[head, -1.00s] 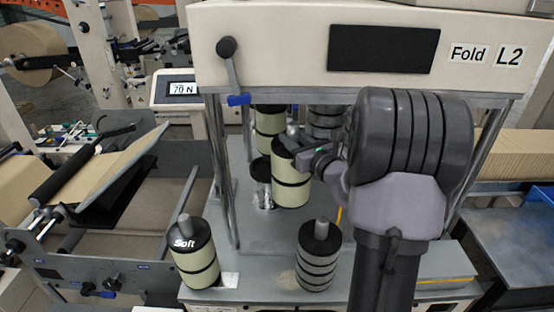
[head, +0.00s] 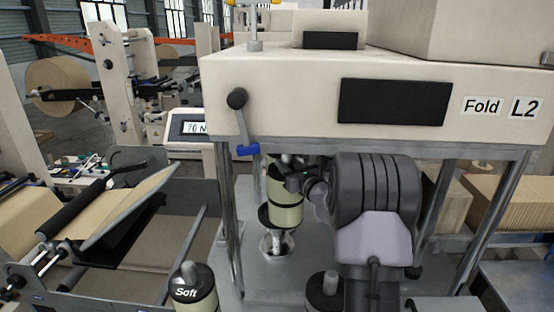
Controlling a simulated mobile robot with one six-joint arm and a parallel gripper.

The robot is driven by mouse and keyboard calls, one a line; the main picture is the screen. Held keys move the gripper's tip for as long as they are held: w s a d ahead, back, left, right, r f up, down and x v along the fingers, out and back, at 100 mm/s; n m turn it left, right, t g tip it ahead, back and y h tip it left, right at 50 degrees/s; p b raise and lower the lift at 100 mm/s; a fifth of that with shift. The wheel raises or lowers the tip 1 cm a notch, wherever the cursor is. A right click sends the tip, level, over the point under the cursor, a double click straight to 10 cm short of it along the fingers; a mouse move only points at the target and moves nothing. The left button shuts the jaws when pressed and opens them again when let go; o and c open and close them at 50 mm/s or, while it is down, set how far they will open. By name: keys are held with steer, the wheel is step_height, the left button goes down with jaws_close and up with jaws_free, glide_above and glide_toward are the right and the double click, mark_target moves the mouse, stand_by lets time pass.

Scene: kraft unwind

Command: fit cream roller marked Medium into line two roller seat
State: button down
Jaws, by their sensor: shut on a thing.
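A cream roller (head: 284,216) with black bands stands roughly upright inside the frame of the machine marked Fold L2 (head: 495,107). My gripper (head: 294,180) is shut on it, reaching in from the right beneath the upper housing. No Medium mark can be read on it. Below its lower end is a round metal seat (head: 268,246) with a short post, in the grey deck. The roller appears just above or at the seat; I cannot tell if they touch. My wrist hides the space to the right.
A cream roller marked Soft (head: 187,293) stands front left of the deck. A dark roller (head: 325,290) stands at the front, partly cut off. Metal posts (head: 229,222) and the blue-tipped lever (head: 247,150) flank the left side. A display (head: 188,127) stands behind left.

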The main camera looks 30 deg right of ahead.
steer(key=w+f, duration=0.1)
steer(key=w, duration=0.6)
steer(key=shift+d+f+p, duration=0.15)
steer(key=shift+d+p, duration=0.2)
steer(key=shift+d, duration=0.1)
steer(key=shift+f, duration=0.15)
steer(key=c, duration=1)
jaws_free()
steer(key=shift+s, duration=0.15)
steer(key=shift+c, duration=0.2)
steer(key=s, duration=0.4)
steer(key=s+a+b, duration=0.1)
steer(key=s, duration=0.7)
steer(key=shift+a, duration=0.3)
